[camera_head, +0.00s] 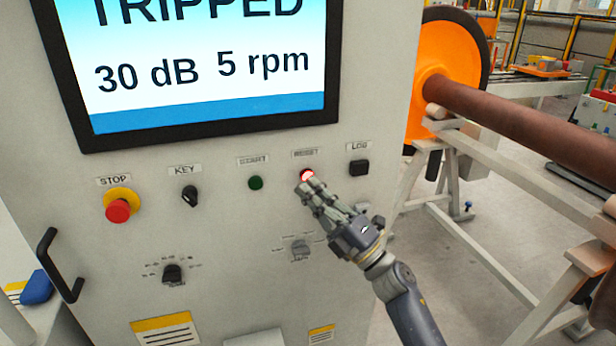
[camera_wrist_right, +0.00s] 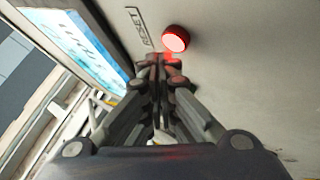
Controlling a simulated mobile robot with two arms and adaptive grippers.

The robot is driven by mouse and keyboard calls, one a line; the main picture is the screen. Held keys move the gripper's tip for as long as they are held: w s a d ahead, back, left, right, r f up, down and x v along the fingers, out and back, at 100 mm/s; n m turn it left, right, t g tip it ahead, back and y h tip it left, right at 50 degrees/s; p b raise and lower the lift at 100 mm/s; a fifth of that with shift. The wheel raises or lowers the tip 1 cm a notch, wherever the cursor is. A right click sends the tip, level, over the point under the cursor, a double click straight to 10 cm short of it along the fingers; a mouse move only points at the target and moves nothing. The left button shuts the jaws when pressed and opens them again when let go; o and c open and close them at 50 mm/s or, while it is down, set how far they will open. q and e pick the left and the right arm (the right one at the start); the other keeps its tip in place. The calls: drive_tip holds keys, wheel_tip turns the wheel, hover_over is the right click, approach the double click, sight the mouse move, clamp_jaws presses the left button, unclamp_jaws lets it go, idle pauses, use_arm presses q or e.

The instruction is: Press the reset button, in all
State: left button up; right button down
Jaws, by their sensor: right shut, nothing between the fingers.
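The reset button (camera_head: 307,175) is a small round button on the grey cabinet front, lit red, under a label reading RESET. In the right wrist view the lit reset button (camera_wrist_right: 175,39) sits just beyond my fingertips, beside its label. My right gripper (camera_head: 308,188) is shut and empty, its fingertips just below the button in the head view. In the right wrist view the shut fingertips (camera_wrist_right: 160,58) are close to the button; I cannot tell whether they touch it. My left gripper is not in view.
The screen (camera_head: 200,65) above reads TRIPPED, 30 dB, 5 rpm. The panel also has a red stop button (camera_head: 118,210), a key switch (camera_head: 190,196), a green button (camera_head: 255,183) and a black log button (camera_head: 359,168). A wheelset axle (camera_head: 520,125) on a stand is at the right.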

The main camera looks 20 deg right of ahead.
drive_tip(key=shift+w, duration=0.1)
drive_tip(key=shift+w, duration=0.35)
drive_tip(key=shift+w+b, duration=0.4)
drive_tip(key=shift+b, duration=0.1)
idle(0.6)
idle(0.4)
drive_tip(key=shift+s+p, duration=0.3)
drive_tip(key=shift+s, duration=0.55)
drive_tip(key=s+p, duration=0.1)
drive_tip(key=s, duration=0.4)
drive_tip(key=shift+d, duration=0.1)
